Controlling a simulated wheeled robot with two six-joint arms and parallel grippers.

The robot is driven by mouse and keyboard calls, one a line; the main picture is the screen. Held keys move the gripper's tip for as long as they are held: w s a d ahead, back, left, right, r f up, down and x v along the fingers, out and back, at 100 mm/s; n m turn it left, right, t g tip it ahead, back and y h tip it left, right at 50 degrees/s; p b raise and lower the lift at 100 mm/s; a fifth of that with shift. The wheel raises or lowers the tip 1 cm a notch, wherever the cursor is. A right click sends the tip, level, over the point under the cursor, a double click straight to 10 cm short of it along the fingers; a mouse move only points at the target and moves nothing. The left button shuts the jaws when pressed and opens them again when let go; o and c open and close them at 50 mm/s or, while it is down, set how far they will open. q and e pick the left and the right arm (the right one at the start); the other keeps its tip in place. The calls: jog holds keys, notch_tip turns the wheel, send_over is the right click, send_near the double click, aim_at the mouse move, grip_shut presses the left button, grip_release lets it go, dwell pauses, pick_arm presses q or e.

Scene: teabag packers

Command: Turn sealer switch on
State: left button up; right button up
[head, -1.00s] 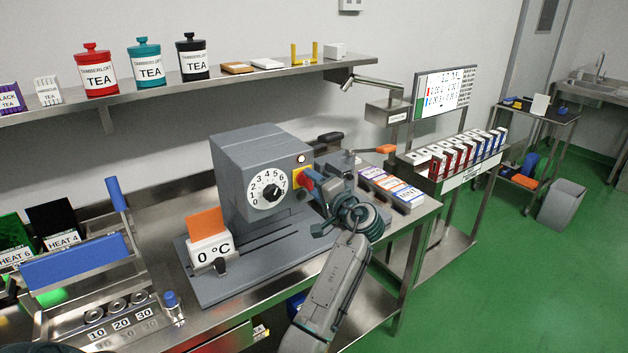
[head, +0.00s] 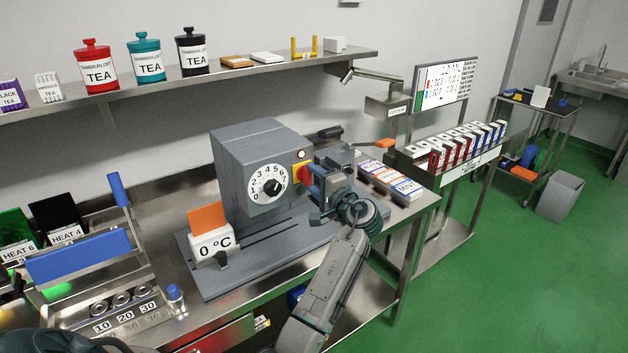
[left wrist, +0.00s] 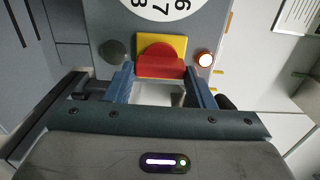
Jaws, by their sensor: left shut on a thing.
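The sealer (head: 262,160) is a grey box on the bench with a white numbered dial (head: 268,187). Its red switch (left wrist: 160,62) sits on a yellow plate (left wrist: 174,42), and a small round lamp (left wrist: 205,59) beside it glows. In the head view the switch (head: 304,176) is partly hidden by my left gripper (head: 316,182). In the left wrist view the gripper's two blue-grey fingers (left wrist: 163,84) stand on either side of the red switch, shut on it. My right gripper is not in view.
Flat tea boxes (head: 391,180) lie to the right. A shelf (head: 120,100) with tea jars runs above.

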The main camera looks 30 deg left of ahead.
pick_arm(q)
jog(key=o, duration=1)
jog(key=b+v, duration=0.4)
jog(key=v, duration=0.7)
jog(key=shift+f+b, duration=0.1)
jog(key=shift+b, duration=0.2)
